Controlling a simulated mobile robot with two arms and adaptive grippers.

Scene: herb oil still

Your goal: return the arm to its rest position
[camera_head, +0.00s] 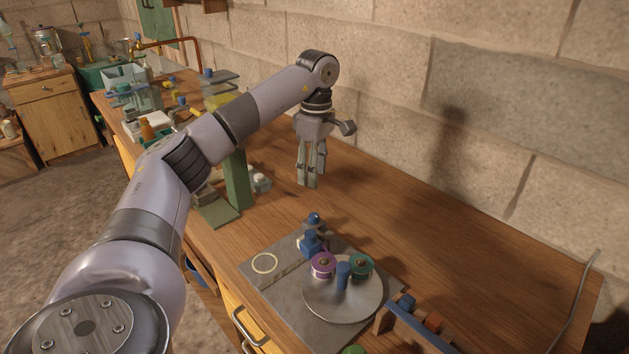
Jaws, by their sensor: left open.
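My left arm comes in from the lower left and reaches across the wooden workbench (455,235). My left gripper (308,181) hangs pointing down above the bench near the stone wall. Its fingers look close together, with a small gap between them, and they hold nothing that I can see. I cannot tell how far the fingertips are above the bench top. My right gripper is not in view.
A grey mat (268,285) bears a round plate (345,309) with a purple spool (322,266), a green spool (360,266) and a blue piece (343,275). A green post (238,182) stands left of the gripper. Glassware and containers crowd the far left. The bench's right part is mostly clear.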

